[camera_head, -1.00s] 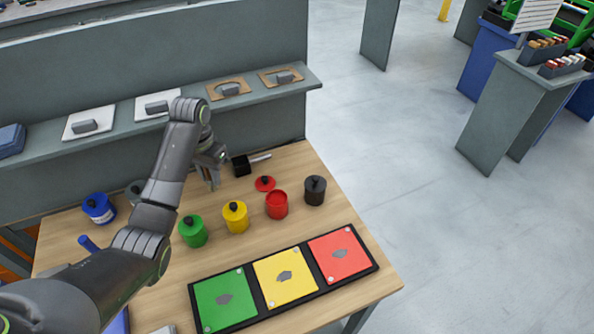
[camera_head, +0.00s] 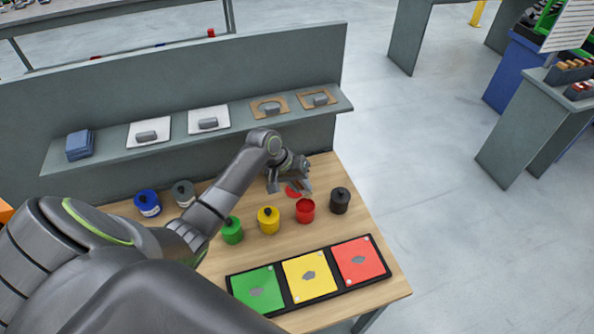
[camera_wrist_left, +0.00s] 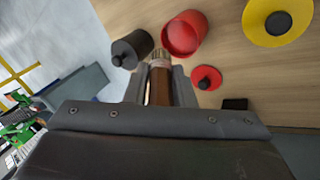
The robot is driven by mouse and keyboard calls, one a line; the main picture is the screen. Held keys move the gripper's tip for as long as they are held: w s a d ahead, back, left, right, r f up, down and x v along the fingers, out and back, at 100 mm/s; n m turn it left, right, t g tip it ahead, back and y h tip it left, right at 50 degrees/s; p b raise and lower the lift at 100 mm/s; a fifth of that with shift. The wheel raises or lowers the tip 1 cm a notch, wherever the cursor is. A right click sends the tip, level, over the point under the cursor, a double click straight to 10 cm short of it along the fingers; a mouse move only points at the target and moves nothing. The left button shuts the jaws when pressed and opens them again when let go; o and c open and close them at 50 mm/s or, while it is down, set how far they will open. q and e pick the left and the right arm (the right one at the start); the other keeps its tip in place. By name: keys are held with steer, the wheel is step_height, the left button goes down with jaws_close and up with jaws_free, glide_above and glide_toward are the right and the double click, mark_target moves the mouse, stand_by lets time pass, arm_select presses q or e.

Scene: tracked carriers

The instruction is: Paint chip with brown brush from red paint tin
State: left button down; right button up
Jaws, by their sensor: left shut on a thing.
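The open red paint tin (camera_head: 305,211) stands in the row of tins, with its red lid (camera_head: 293,192) lying behind it. My left gripper (camera_head: 300,185) is over the lid area, just behind the red tin. In the left wrist view it is shut on the brown brush (camera_wrist_left: 159,86), whose tip end points toward the gap between the red tin (camera_wrist_left: 185,34) and the black tin (camera_wrist_left: 132,48). Whether the brush touches either tin is unclear. Green, yellow and red cards (camera_head: 358,261) with grey chip shapes lie in a black tray (camera_head: 290,297). My right gripper is out of view.
Lidded yellow (camera_head: 268,221), green (camera_head: 232,231) and black (camera_head: 340,201) tins flank the red one. Blue (camera_head: 147,203) and grey (camera_head: 184,193) tins stand at the back left. A grey shelf (camera_head: 240,125) runs behind the table.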

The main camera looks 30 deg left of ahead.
arm_select(q)
steer(key=shift+s+a+r+n+t+p, duration=0.15)
steer(key=shift+s+r+n+t+p, duration=0.7)
steer(key=shift+r+n+p, duration=0.2)
steer(key=shift+w+f, duration=0.1)
steer(key=shift+f, duration=0.8)
step_height(320, 180, down, 4)
steer(key=shift+r+b, duration=0.1)
steer(key=shift+b, duration=1.1)
steer(key=shift+f+b, duration=0.4)
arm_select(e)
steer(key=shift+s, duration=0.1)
arm_select(q)
steer(key=shift+r, duration=0.1)
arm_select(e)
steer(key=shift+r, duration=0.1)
arm_select(q)
steer(key=shift+f, duration=0.55)
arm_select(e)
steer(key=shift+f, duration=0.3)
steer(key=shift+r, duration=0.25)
